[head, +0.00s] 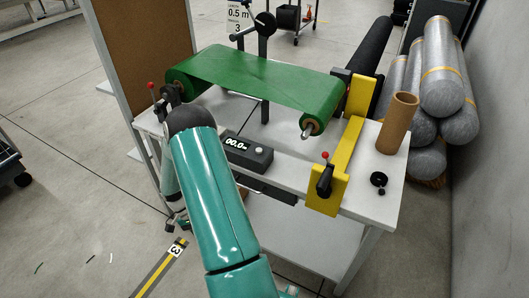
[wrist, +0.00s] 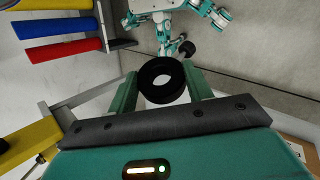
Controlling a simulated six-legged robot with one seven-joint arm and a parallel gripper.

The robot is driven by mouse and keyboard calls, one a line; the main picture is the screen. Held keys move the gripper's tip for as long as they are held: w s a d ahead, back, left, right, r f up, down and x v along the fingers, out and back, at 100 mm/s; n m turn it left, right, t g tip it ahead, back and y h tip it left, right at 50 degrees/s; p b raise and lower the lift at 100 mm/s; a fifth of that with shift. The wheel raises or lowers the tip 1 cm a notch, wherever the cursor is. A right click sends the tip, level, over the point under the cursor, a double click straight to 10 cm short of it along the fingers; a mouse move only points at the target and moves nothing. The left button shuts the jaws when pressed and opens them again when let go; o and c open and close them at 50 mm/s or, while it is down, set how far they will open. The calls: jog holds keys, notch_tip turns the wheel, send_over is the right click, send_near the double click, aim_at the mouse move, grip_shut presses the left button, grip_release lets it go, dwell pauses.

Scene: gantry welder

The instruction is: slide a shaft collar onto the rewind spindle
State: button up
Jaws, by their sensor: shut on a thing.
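My gripper (wrist: 162,88) is shut on a black shaft collar (wrist: 147,71), a thick ring whose open hole faces the wrist camera. One teal finger is on each side of it. In the head view my arm covers the middle left and I cannot make out the gripper or the held collar. A metal spindle end (head: 307,131) sticks out of the brown core at the right end of the green web (head: 262,75), pointing toward the front. No collar is visible on it. The held collar is apart from the spindle.
A small black knobbed part (head: 378,180) lies on the white table (head: 372,208) by an upright brown tube (head: 398,123). A yellow bracket (head: 327,190) with a black lever stands right of the spindle. A black display box (head: 248,155) sits left of it. Wrapped rolls (head: 441,80) lie at right.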

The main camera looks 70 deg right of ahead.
jog(key=s+d+r+n+h, duration=0.1)
jog(key=s+d+r+h, duration=0.4)
jog(key=s+d+r, duration=1.1)
jog(key=s+r, duration=0.1)
jog(key=r, duration=0.5)
jog(key=s+d+r+m+h, duration=0.1)
jog(key=s+d+r, duration=0.2)
jog(key=r, duration=0.6)
jog(key=shift+s+d+g, duration=0.25)
jog(key=shift+s+g, duration=0.15)
jog(key=shift+s, duration=0.55)
jog(key=shift+m, duration=0.3)
